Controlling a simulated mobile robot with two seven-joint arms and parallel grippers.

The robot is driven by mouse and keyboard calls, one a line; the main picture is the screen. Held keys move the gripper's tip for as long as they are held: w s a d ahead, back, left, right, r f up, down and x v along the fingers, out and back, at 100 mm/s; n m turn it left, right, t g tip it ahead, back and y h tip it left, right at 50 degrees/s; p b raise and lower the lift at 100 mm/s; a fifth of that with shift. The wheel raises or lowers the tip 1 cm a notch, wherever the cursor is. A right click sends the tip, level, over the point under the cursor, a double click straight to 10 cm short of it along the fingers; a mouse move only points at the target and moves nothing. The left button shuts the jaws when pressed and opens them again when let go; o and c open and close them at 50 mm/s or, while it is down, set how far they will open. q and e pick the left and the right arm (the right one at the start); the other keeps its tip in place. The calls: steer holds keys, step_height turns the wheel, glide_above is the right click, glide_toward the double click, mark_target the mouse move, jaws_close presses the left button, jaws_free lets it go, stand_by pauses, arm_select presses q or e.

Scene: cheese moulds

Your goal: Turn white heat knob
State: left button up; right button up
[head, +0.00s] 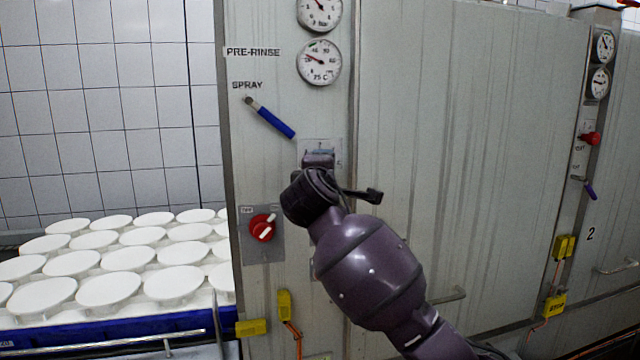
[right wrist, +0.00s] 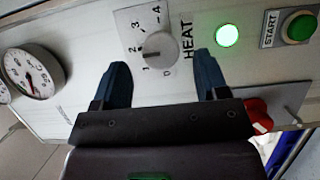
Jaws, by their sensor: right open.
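The white heat knob (right wrist: 160,47) sits on a grey square scale plate (right wrist: 130,22) marked 0 to 4, with HEAT printed beside it. Its exact setting is too small to read. My right gripper (right wrist: 162,70) is open, its two dark blue fingers one on each side and just short of the knob, with nothing between them. In the head view my right gripper (head: 319,158) is at the panel and hides the knob; an edge of the plate (head: 337,147) shows. My left gripper is out of view.
A lit green lamp (right wrist: 228,36) and a green START button (right wrist: 301,27) are near the knob. A red switch (head: 262,228), blue-handled spray lever (head: 272,120) and dial gauge (head: 319,62) share the panel. White moulds (head: 108,289) stand at left.

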steer(key=s, duration=0.6)
steer(key=shift+a+b, duration=0.35)
steer(key=shift+b, duration=0.05)
steer(key=s+a+r+m+t+y, duration=0.1)
steer(key=a+r+m+t+y, duration=0.15)
steer(key=y, duration=0.35)
steer(key=s+d+f+m+g, duration=0.1)
steer(key=s+d+f+m, duration=0.2)
steer(key=d+f, duration=0.55)
steer(key=s+d+f+m+g, duration=0.1)
steer(key=s+d+f+m, duration=0.25)
steer(key=f, duration=0.95)
steer(key=s+d+f+m+g, duration=0.1)
steer(key=s+d+f+m, duration=0.15)
steer(key=d+f, duration=0.6)
steer(key=s+d+f+m+g+h, duration=0.1)
steer(key=s+d+f, duration=0.2)
steer(key=s+f, duration=0.5)
steer(key=s+d+f+m+g+h, duration=0.1)
steer(key=s+d+f+g, duration=0.1)
steer(key=s+f, duration=0.6)
steer(key=s+d+f+m+g+h, duration=0.2)
steer(key=s+d+f, duration=0.2)
steer(key=s+f, duration=0.5)
steer(key=shift+d+f, duration=0.4)
steer(key=shift+f, duration=0.55)
steer(key=shift+g, duration=0.25)
